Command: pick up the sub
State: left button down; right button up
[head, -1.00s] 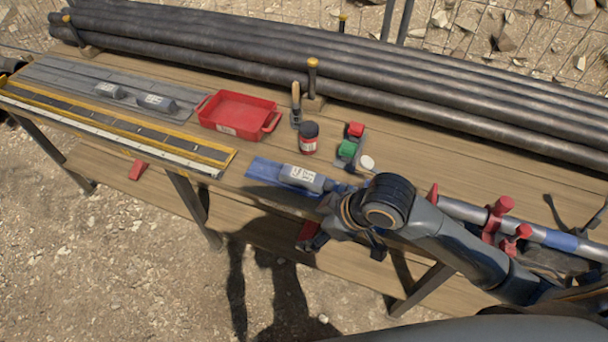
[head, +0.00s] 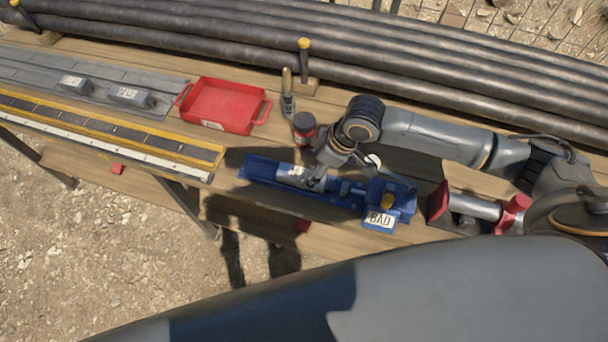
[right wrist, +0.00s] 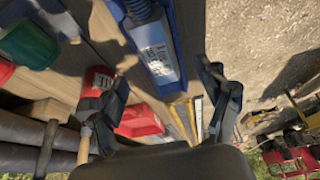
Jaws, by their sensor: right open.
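A grey sub with a white label (head: 294,173) lies in a blue tray (head: 258,170) near the bench's front edge. It also shows in the right wrist view (right wrist: 155,50), label facing the camera. Two similar grey labelled pieces, one at the left (head: 73,83) and one at the right (head: 130,96), lie on a grey mat at the left. My right gripper (head: 318,172) is at the right end of the sub in the head view, partly hidden by its own wrist. In the right wrist view its open fingers (right wrist: 165,72) stand either side of the sub, apart from it. My left gripper is not in view.
A red tray (head: 222,104), a dark jar with a red label (head: 304,128) and a wooden-handled tool (head: 288,95) stand behind. Long dark pipes (head: 240,45) line the back. A yellow-edged ruler (head: 110,128) lies left.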

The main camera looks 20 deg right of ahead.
aim_at(305, 175)
jog(key=shift+p+x, duration=0.45)
jog(key=shift+x, duration=1.95)
jog(key=shift+w+f+p, duration=0.25)
jog(key=shift+f+p, duration=0.05)
jog(key=shift+f, duration=0.3)
jog(key=shift+s, duration=0.1)
jog(key=c, duration=1.3)
jog(key=shift+c, duration=1.1)
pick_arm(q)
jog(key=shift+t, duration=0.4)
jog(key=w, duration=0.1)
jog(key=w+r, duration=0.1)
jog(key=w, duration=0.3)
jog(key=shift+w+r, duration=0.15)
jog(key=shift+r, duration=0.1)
pick_arm(e)
jog(key=shift+r, duration=0.1)
